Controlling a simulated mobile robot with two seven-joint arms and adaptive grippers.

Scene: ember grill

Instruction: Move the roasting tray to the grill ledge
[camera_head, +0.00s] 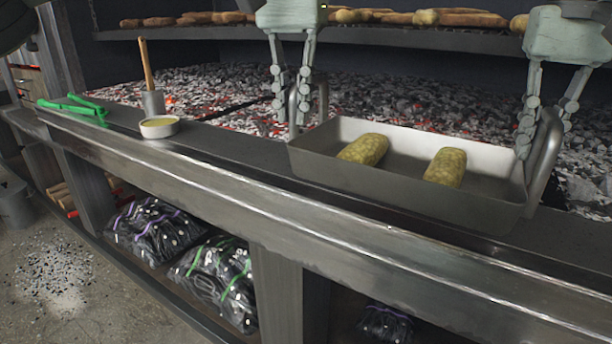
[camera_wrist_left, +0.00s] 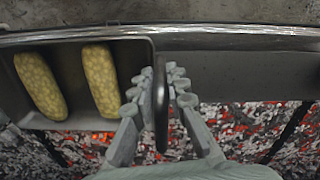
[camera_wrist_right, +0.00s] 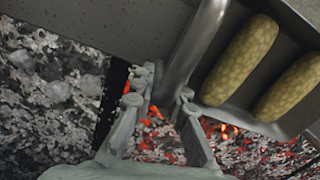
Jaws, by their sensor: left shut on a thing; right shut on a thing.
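The roasting tray (camera_head: 400,188) is a grey metal pan with two upright end handles and two yellowish-brown oblong food pieces (camera_head: 364,149) in it. In the head view it is at the grill ledge (camera_head: 235,149), its near side over the ledge; whether it rests there or hovers I cannot tell. My left gripper (camera_head: 291,105) is shut on the left handle (camera_wrist_left: 161,110). My right gripper (camera_head: 540,135) is shut on the right handle (camera_wrist_right: 190,50). The tray's underside is hidden.
Glowing coals (camera_head: 220,88) lie behind the ledge. A small bowl (camera_head: 159,127), a metal cup with a wooden-handled brush (camera_head: 152,102) and green tongs (camera_head: 75,106) sit on the ledge further left. A rack (camera_head: 390,37) with several food pieces runs above. Bagged charcoal (camera_head: 155,230) is below.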

